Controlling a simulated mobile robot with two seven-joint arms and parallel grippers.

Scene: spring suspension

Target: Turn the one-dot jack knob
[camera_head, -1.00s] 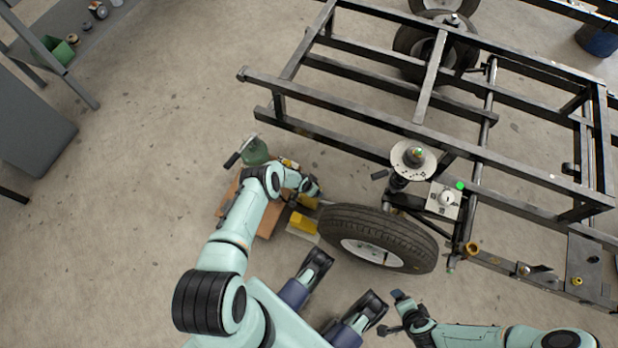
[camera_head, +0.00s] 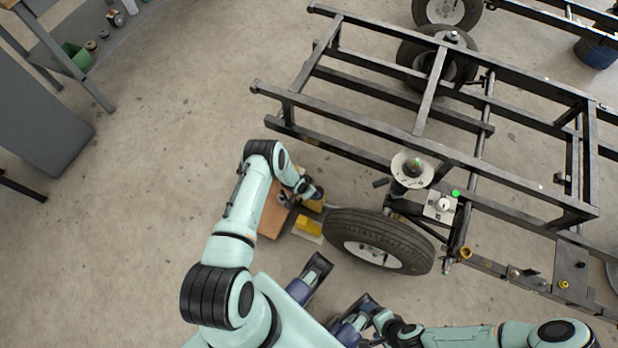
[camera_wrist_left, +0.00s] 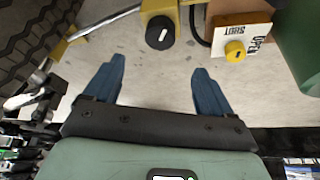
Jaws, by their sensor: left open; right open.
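In the left wrist view, a black round knob with a white line (camera_wrist_left: 160,32) sits on a yellow body at the top centre. A yellow knob (camera_wrist_left: 235,50) is to its right, beside a plate marked SHUT and OPEN. I cannot make out dots on either knob. My left gripper (camera_wrist_left: 158,85) is open and empty, its blue fingers pointing toward the black knob but apart from it. In the head view its hand is small and mostly hidden, near yellow parts beside the tyre. My right gripper (camera_head: 372,318) is open at the bottom centre, away from the knobs.
A dial plate (camera_head: 440,205) is on the frame.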

